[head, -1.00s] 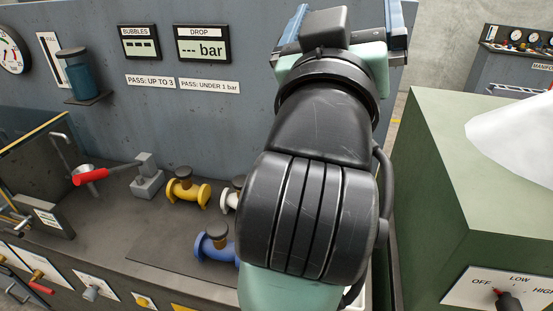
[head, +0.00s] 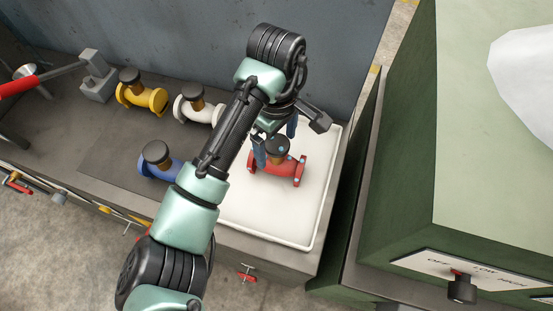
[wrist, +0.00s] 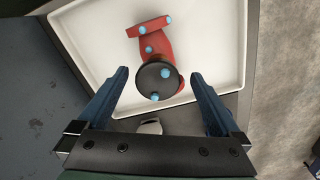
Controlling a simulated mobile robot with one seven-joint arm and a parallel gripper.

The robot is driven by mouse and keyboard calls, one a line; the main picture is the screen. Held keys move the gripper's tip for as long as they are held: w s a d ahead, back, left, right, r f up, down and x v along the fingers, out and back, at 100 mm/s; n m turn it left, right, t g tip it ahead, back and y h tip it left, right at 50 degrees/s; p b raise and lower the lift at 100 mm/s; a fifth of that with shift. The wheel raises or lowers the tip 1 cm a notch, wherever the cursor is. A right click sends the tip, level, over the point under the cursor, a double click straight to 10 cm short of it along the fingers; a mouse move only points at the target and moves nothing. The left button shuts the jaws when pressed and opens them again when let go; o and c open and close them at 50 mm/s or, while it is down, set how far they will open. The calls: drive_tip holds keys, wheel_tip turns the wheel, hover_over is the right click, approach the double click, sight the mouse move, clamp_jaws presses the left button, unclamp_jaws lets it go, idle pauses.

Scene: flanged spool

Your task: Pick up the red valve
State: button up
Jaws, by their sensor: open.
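The red valve (head: 282,168) lies on a white tray (head: 300,225) at the right end of the bench. It has a dark round cap on top and light blue dots on its flanges and body. In the wrist view the red valve (wrist: 156,45) sits ahead, its dark cap nearest me and roughly centred between the fingers. My gripper (head: 275,145) is over the valve's cap end in the head view. Part of the valve is hidden behind my fingers in the head view.
A yellow valve (head: 142,95), a white valve (head: 197,105) and a blue valve (head: 158,165) stand on a dark mat left of the tray. A red-handled lever (head: 20,87) is at far left. A green cabinet (head: 400,180) rises close on the right.

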sight(279, 163)
wheel_tip(279, 163, down, 6)
drive_tip(key=shift+w+f, duration=0.1)
drive_tip(key=shift+f, duration=0.15)
drive_tip(key=shift+d, duration=0.1)
clamp_jaws()
drive_tip(key=shift+w+r, duration=0.1)
idle(0.6)
